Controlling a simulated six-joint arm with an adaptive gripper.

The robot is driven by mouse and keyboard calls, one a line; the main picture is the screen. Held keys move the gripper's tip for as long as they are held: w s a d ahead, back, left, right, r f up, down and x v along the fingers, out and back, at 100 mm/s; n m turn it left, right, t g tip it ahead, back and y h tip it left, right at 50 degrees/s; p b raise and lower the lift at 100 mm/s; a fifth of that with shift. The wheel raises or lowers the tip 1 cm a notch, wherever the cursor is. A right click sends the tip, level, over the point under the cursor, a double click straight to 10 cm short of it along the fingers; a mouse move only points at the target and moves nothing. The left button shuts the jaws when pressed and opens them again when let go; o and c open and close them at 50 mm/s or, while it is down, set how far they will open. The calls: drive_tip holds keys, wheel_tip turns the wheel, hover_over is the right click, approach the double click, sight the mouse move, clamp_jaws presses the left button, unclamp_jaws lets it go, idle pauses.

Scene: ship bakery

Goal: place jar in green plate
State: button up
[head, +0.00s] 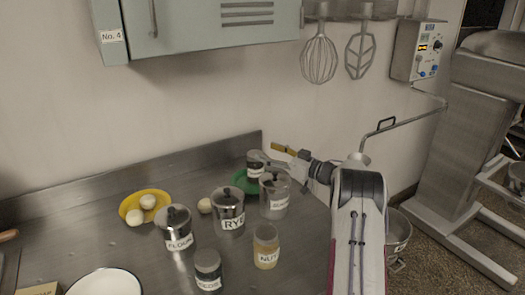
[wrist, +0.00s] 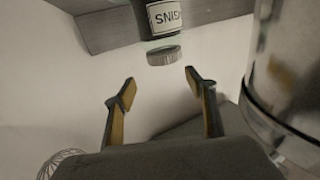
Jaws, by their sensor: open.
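A glass jar (head: 255,166) with dark contents, a white label and a grey lid appears upright in the green plate (head: 238,182). Its lower edge and much of the plate are partly hidden behind a metal canister. In the wrist view the jar (wrist: 163,28) appears upside down at the top, with its lid pointing toward the space between my fingers. My gripper (head: 287,151) is open and empty, beside and slightly above the jar at its upper right. Both fingertips (wrist: 158,85) show apart in the wrist view, clear of the jar.
A canister (head: 273,198) stands close in front of the plate, and the RYE canister (head: 228,212) is left of it. A FLOUR canister (head: 177,232), NUTS jar (head: 266,250), dark jar (head: 208,272) and yellow plate (head: 128,204) stand around. The wall is behind.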

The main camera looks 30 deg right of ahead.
drive_tip(key=shift+v, duration=2.8)
drive_tip(key=w+a+r+m+h, duration=0.1)
drive_tip(key=w+a+r+h, duration=0.15)
drive_tip(key=r, duration=0.45)
drive_tip(key=w+a+r+m+h, duration=0.15)
drive_tip(key=r+h, duration=0.25)
drive_tip(key=r, duration=0.4)
drive_tip(key=s+a+r+m+g+h, duration=0.2)
drive_tip(key=s+a+r+m+h, duration=0.15)
drive_tip(key=s+a+r, duration=0.4)
drive_tip(key=s+a+f+g+y, duration=0.1)
drive_tip(key=s+a+f+g, duration=0.2)
drive_tip(key=s, duration=1.1)
drive_tip(key=s+a+f+n+g+y, duration=0.1)
drive_tip(key=s+a+f+g, duration=0.2)
drive_tip(key=s+a+f, duration=0.4)
drive_tip(key=s+a+f+g+y, duration=0.1)
drive_tip(key=s+a+f+g, duration=0.2)
drive_tip(key=s+a, duration=1.2)
drive_tip(key=s+f, duration=0.2)
drive_tip(key=s, duration=0.4)
drive_tip(key=shift+n, duration=0.3)
